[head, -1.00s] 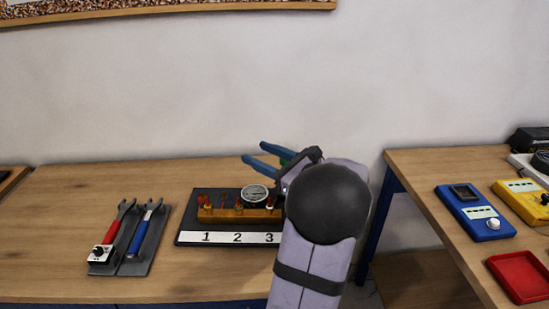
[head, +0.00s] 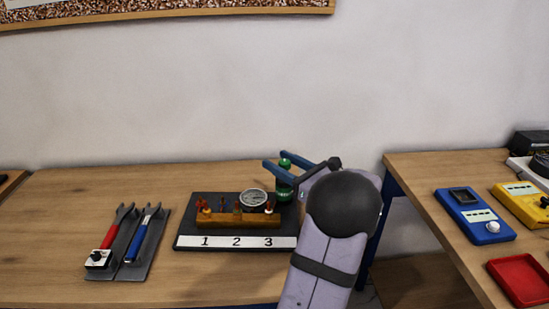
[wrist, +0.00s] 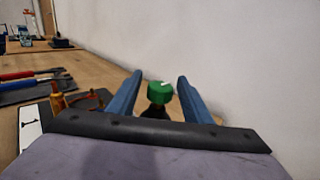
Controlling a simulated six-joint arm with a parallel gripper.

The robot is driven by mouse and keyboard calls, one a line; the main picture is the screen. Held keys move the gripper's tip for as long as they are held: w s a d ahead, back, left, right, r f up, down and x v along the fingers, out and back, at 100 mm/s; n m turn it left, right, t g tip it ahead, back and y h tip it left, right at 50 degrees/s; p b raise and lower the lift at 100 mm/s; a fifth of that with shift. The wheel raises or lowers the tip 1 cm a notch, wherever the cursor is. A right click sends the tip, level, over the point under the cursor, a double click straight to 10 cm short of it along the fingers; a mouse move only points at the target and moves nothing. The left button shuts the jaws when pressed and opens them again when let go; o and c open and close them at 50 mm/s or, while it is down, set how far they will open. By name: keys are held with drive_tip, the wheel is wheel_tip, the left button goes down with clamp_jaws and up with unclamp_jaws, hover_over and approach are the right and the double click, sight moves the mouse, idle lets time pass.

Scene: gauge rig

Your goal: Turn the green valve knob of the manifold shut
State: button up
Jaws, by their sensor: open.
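The manifold is a brass-coloured block (head: 238,220) on a black base plate (head: 183,231) with a white strip marked 1, 2, 3. A round gauge (head: 254,197) stands behind the block. The green valve knob (head: 285,164) is at the manifold's right end, partly hidden by my gripper in the head view. My gripper (head: 273,158) is open. Its blue fingers (wrist: 160,77) lie either side of the knob in the wrist view, with visible gaps; contact does not show.
A red-handled wrench (head: 110,235) and a blue-handled wrench (head: 140,237) lie on a dark holder at left. A second table at right holds a blue meter (head: 475,215), a yellow meter (head: 522,203) and a red tray (head: 520,281). The wall is close behind.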

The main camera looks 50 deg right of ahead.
drive_tip(key=shift+w+d, duration=0.1)
drive_tip(key=shift+w, duration=1.2)
drive_tip(key=c, duration=1.1)
drive_tip(key=shift+o, duration=0.2)
